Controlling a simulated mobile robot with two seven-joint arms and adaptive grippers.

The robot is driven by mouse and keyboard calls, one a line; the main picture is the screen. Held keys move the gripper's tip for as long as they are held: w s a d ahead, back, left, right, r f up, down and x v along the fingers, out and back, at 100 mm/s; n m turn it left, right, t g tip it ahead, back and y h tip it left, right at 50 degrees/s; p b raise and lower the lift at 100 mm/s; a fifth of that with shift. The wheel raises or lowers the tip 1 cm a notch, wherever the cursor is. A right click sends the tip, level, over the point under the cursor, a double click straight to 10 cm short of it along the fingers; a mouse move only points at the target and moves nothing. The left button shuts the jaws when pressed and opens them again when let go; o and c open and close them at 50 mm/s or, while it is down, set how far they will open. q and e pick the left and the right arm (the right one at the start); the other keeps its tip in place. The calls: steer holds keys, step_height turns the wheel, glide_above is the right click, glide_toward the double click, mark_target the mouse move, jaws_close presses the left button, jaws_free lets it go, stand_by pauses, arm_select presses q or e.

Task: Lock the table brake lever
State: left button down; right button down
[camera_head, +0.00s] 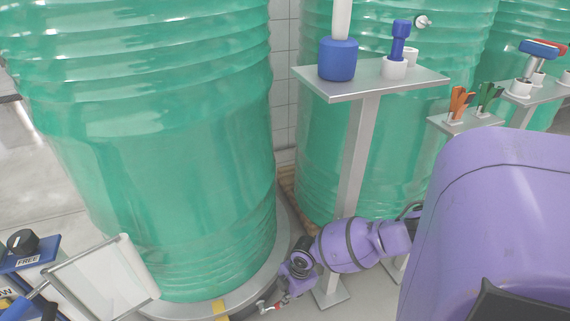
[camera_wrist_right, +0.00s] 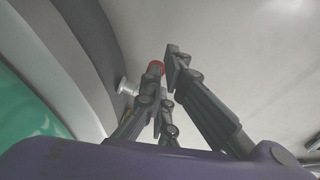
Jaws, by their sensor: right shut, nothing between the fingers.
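The brake lever (camera_head: 265,306) shows as a small metal piece with a bit of red at the near edge of the round grey table (camera_head: 277,262). In the right wrist view its red end (camera_wrist_right: 156,67) is close to the fingertips, and a silver round piece (camera_wrist_right: 126,87) sits at the table's side. My right gripper (camera_head: 274,301) is low beside the table rim, next to the lever. In the wrist view the right gripper (camera_wrist_right: 168,70) is shut with nothing held; the fingers partly hide the lever. I cannot tell whether they touch it. My left gripper is not in view.
A large green drum (camera_head: 170,150) stands on the round table. A yellow mark (camera_head: 220,308) is on the rim. A metal stand (camera_head: 375,85) with blue tools is behind my right arm. A panel marked FREE (camera_head: 30,258) and a white board (camera_head: 100,280) are at lower left.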

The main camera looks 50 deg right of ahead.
steer(key=shift+f, duration=0.1)
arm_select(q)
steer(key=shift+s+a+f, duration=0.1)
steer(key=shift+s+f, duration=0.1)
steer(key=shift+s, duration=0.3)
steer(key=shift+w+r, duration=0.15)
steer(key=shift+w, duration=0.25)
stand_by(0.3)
arm_select(e)
steer(key=shift+d+r, duration=0.1)
steer(key=shift+r, duration=0.1)
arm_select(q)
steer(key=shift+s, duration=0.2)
arm_select(e)
step_height(320, 180, up, 12)
steer(key=s+d, duration=0.1)
steer(key=shift+s+f, duration=0.25)
steer(key=shift+s, duration=0.05)
steer(key=shift+d, duration=0.1)
